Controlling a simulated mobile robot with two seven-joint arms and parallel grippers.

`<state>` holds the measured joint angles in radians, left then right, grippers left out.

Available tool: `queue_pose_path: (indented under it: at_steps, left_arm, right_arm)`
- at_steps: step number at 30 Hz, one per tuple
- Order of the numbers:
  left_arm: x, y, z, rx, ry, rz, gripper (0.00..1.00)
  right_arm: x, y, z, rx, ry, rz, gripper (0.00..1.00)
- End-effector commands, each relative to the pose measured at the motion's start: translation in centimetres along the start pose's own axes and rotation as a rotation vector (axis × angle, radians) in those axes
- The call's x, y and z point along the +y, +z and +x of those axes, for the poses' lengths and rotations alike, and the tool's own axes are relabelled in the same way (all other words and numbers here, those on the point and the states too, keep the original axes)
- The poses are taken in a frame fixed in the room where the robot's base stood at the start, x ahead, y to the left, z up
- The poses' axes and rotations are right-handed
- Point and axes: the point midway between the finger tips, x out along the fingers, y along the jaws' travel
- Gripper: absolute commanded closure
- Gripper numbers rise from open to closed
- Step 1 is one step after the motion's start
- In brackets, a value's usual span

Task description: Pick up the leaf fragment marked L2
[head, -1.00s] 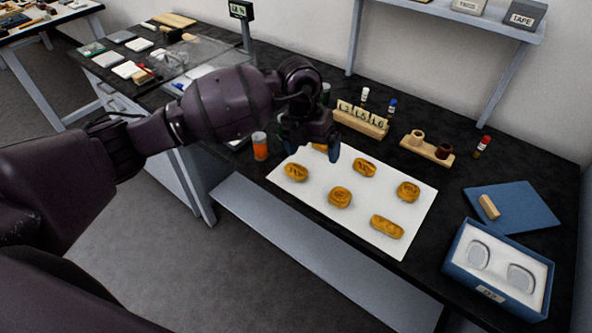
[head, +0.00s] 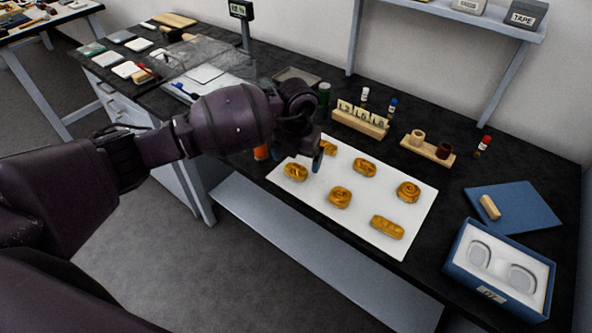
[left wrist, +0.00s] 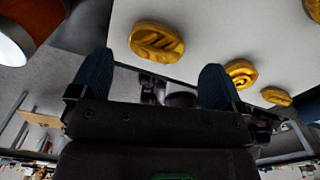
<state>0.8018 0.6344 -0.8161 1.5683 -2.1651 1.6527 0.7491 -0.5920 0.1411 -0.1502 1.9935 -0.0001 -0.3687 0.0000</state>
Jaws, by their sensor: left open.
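Several gilt fragments lie apart on a white sheet (head: 372,222): one at the back left (head: 328,148), one at the left (head: 294,172), one at the back middle (head: 364,167), one in the middle (head: 340,197), one at the right (head: 408,191) and one at the front (head: 387,227). I cannot read an L2 mark on any. My left gripper (head: 300,158) is over the sheet's left corner, partly hidden by its own wrist. In the left wrist view the gripper (left wrist: 155,82) is open and empty; a fragment with slanting ridges (left wrist: 157,43) shows beyond its fingers, not touching them. My right gripper is out of view.
A wooden tile holder (head: 360,123) and a wooden stand with small pots (head: 426,149) stand behind the sheet. An orange jar (head: 261,153) is close to my left wrist. A blue box (head: 458,263) with a recessed white insert and a blue mat (head: 530,212) are right.

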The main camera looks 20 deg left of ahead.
Motion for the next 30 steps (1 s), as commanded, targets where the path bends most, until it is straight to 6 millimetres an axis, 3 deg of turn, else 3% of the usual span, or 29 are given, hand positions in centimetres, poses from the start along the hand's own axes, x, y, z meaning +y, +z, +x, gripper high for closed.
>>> queue_pose_path:
  at_steps: [6, 15, 25, 30]
  left_arm:
    - [0.3, 0.0, 3.1, 0.003, -0.002, 0.0, 0.06]
    - [0.3, 0.0, 3.6, 0.0, -0.001, 0.0, 0.06]
    - [0.3, 0.0, 3.6, 0.0, -0.001, 0.0, 0.56]
    - [0.3, 0.0, 3.6, 0.0, -0.001, 0.0, 0.59]
  right_arm:
    - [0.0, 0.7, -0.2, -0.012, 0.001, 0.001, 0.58]
    - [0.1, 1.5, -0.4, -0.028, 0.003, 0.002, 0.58]
    - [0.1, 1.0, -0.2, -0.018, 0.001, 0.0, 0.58]
    - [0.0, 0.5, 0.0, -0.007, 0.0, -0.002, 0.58]
